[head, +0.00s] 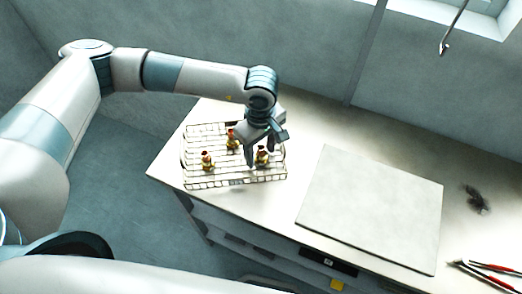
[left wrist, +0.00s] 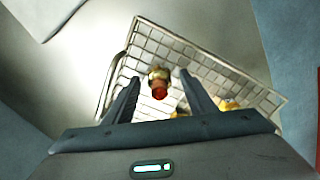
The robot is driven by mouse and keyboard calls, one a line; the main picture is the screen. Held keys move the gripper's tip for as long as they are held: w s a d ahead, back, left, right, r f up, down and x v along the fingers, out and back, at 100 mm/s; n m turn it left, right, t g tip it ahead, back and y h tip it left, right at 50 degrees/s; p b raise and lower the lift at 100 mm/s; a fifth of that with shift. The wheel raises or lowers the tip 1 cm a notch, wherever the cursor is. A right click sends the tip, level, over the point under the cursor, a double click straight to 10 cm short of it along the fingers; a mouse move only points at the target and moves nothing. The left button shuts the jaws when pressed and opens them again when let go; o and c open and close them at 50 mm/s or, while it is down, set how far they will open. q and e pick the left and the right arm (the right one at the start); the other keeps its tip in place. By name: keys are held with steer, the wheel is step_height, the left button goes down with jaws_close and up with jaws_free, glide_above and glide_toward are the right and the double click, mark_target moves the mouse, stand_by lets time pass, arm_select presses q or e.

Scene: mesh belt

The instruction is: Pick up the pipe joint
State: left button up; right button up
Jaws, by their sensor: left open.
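Several small brass pipe joints with red tops stand on a wire mesh belt tray (head: 235,182) on the bench. One pipe joint (head: 207,160) is at the left, one (head: 232,140) near the back middle, and one (head: 262,156) at the right. My left gripper (head: 258,160) is open and points down over the right side of the tray, close to the right pipe joint. In the left wrist view a pipe joint (left wrist: 159,82) shows between and beyond the open fingers. Other brass parts are partly hidden behind the gripper. My right gripper is out of view.
A flat pale board (head: 370,208) lies on the bench (head: 165,172) right of the tray. Red-handled pliers (head: 488,268) and a small dark object (head: 476,198) lie at the far right. A wall stands behind the bench.

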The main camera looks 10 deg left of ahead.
mark_target(264, 148)
arm_select(q)
steer(key=shift+f, duration=0.1)
stand_by(0.4)
jaws_close()
steer(key=shift+r+b, duration=0.5)
steer(key=shift+b, duration=0.05)
steer(key=r+b, duration=0.1)
steer(key=d+r+b, duration=0.1)
steer(key=r, duration=0.1)
steer(key=shift+s, duration=0.15)
steer(key=s+d+r+b, duration=0.5)
steer(key=d+r, duration=0.2)
steer(key=d, duration=0.2)
steer(key=shift+s+d, duration=0.15)
